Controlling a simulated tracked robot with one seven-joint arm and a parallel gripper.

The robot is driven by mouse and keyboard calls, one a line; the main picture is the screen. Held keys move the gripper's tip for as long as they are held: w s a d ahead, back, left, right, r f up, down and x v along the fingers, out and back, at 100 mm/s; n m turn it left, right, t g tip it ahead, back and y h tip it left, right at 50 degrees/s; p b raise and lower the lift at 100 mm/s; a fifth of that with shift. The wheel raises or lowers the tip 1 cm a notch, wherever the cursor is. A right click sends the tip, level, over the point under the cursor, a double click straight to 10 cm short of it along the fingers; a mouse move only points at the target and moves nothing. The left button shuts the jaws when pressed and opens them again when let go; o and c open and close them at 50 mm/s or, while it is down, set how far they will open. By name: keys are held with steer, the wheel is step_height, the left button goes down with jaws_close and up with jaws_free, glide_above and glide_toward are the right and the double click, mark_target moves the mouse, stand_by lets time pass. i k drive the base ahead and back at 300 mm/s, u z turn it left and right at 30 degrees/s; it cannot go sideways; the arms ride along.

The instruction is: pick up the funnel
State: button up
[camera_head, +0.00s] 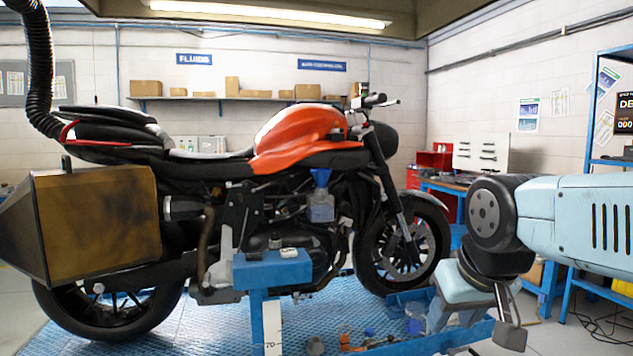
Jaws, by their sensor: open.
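A blue funnel (320,177) sits upright on top of a translucent bluish bottle (321,207), in front of the motorcycle's engine side. How far its spout goes into the bottle is hidden. My gripper (473,322) hangs at the lower right, pointing down in front of the front wheel. It is open, with nothing seen between its fingers. It is lower than the funnel and well to the right of it, apart from it.
An orange motorcycle (300,127) stands on a blue textured platform (200,325). A blue stand (272,270) with small items on top rises in front of it. Several small parts lie in a low blue tray near my gripper. A brown box (100,225) hangs at the left.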

mark_target(322, 175)
steer(key=u, duration=0.05)
steer(key=i, duration=0.85)
steer(key=z, duration=0.05)
